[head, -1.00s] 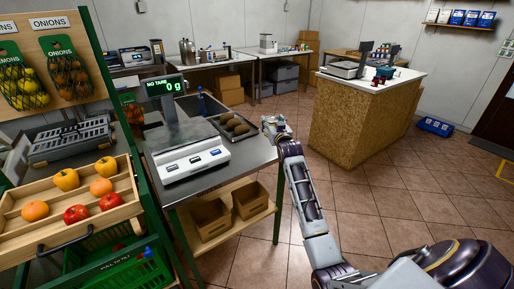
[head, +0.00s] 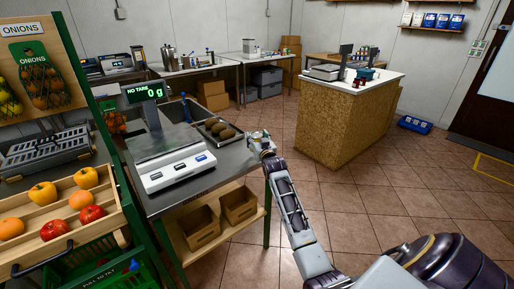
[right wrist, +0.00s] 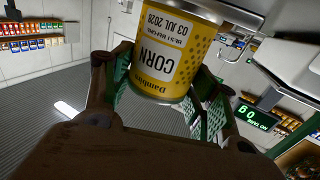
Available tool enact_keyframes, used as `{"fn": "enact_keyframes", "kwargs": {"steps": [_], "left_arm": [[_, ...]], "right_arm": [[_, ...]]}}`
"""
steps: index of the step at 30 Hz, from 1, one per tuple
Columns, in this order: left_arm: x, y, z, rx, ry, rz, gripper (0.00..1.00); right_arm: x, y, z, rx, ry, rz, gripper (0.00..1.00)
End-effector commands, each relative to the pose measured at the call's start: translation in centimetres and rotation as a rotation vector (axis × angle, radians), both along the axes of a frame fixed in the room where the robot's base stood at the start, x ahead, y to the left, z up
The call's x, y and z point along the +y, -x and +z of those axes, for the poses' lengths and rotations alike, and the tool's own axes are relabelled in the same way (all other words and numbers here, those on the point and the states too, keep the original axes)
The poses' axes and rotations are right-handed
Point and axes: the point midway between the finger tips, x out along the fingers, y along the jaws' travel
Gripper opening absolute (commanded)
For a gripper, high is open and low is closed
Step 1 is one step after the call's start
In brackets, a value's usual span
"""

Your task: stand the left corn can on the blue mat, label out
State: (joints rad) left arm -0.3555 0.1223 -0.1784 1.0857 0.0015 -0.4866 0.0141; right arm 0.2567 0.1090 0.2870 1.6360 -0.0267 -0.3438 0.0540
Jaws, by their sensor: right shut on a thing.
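A yellow corn can (right wrist: 170,55) with a white label panel fills the upper middle of the right wrist view. Its lettering, "CORN" and a date, appears upside down there and faces the wrist camera. My right gripper (right wrist: 163,88) is shut on the can, with green-padded fingers on both sides of it. In the head view my right gripper (head: 262,141) is small, by the right edge of the steel table, and the can is hard to make out. My left gripper is not in view. I cannot make out a blue mat in either view.
A scale (head: 172,160) reading 0 g and a dark tray (head: 220,130) of brown produce stand on the steel table (head: 235,160). Open tiled floor lies between.

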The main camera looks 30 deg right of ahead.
Motion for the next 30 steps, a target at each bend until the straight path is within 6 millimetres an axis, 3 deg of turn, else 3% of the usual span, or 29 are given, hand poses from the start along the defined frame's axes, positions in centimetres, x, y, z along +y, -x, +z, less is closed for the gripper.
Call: {"fn": "enact_keyframes", "kwargs": {"steps": [11,22,30], "left_arm": [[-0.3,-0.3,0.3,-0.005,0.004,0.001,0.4],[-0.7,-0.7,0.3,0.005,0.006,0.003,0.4],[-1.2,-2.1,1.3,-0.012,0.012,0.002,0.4]], "right_arm": [[0.0,0.0,-0.1,-0.003,0.001,0.0,0.27],[0.0,0.0,-3.3,-0.002,0.002,0.0,0.27],[0.0,0.0,-3.8,-0.003,0.001,0.0,0.27]]}}
